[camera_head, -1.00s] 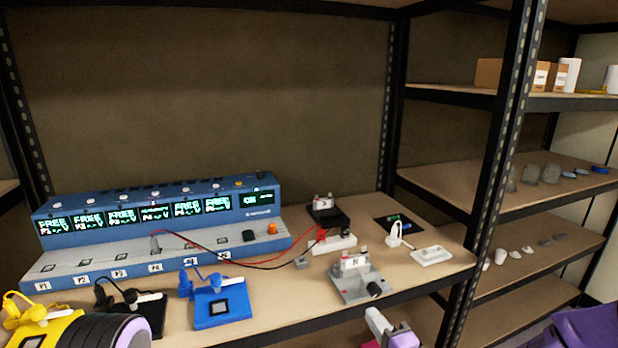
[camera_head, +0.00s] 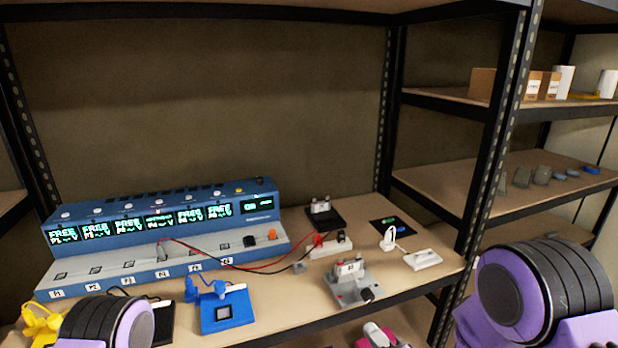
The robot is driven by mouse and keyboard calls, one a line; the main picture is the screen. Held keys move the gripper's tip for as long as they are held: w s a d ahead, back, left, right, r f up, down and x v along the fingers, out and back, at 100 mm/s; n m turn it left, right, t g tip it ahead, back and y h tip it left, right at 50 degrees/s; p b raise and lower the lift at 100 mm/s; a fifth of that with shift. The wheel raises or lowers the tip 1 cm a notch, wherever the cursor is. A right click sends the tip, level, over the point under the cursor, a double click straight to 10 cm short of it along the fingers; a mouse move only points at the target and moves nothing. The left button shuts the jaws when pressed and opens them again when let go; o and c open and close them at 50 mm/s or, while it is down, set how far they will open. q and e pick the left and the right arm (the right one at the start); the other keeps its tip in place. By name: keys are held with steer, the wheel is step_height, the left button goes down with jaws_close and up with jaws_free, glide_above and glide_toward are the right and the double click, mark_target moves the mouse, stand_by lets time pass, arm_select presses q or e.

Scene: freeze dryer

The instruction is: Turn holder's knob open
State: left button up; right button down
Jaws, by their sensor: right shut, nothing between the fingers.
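The grey holder (camera_head: 347,281) stands near the front edge of the workbench shelf, right of centre. It carries a small white label plate. Its black knob (camera_head: 368,294) sticks out at the front right, uncovered. My right gripper (camera_head: 374,332) is at the bottom edge of the view, below the shelf edge and apart from the knob. It is shut and holds nothing I can see; part of it is cut off by the frame. My left gripper is out of view; only my left arm link shows at the lower left.
A blue multi-bay charger (camera_head: 270,226) with lit displays stands at the back left. Red and black leads run from it to a white block (camera_head: 330,248). A blue stand (camera_head: 222,312) sits left of the holder. A shelf post (camera_head: 500,150) rises at the right.

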mark_target(368, 295)
steer(key=w+r+m+t, duration=0.1)
steer(key=w+r+m, duration=0.1)
steer(key=w, duration=0.5)
steer(key=shift+a+t+h, duration=0.3)
steer(key=shift+h, duration=0.1)
stand_by(0.4)
steer(key=f+b, duration=0.2)
steer(key=shift+s+f, duration=0.2)
steer(key=shift+f, duration=0.1)
stand_by(0.5)
stand_by(0.3)
